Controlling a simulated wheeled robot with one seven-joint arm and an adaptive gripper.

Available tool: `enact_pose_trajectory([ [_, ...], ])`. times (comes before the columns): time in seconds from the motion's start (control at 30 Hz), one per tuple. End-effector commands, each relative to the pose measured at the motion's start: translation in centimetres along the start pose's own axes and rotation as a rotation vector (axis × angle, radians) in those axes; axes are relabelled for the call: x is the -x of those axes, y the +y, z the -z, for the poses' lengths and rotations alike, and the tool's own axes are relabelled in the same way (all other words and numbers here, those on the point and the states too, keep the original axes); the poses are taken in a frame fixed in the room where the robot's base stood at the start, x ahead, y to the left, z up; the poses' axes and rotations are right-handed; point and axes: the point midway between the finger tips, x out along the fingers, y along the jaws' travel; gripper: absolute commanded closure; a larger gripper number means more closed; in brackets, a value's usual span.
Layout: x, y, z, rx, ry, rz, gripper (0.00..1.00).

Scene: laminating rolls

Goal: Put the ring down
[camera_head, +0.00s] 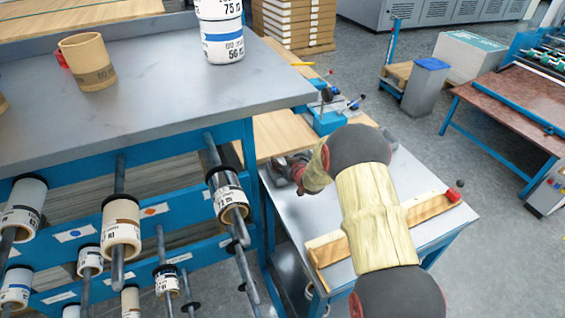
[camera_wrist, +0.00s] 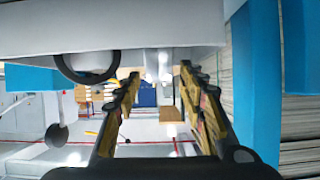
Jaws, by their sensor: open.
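A dark ring (camera_wrist: 90,80) shows in the wrist view, left of my fingers, against the edge of a pale grey surface. Its upper part is cut off by that edge. My gripper (camera_wrist: 160,71) is open, with its two yellow-and-black fingers apart and nothing between them. The ring is apart from both fingers. In the head view my gripper (camera_head: 289,172) is low over the grey side table (camera_head: 322,213), partly hidden by my arm. I cannot make out the ring in the head view.
A blue rack with a grey top (camera_head: 170,100) and several rolls on rods stands at the left. A wooden strip with a red end block (camera_head: 385,228) lies on the side table. A blue tool (camera_head: 332,118) stands behind. A blue post (camera_wrist: 255,80) is close at right in the wrist view.

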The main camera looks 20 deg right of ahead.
Motion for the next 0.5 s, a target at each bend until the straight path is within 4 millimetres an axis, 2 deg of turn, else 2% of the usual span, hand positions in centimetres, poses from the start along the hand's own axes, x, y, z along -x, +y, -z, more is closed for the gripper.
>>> enact_pose_trajectory([
  [0.5,9.7,0.1,0.2,0.0,0.001,-0.001,0.59],
])
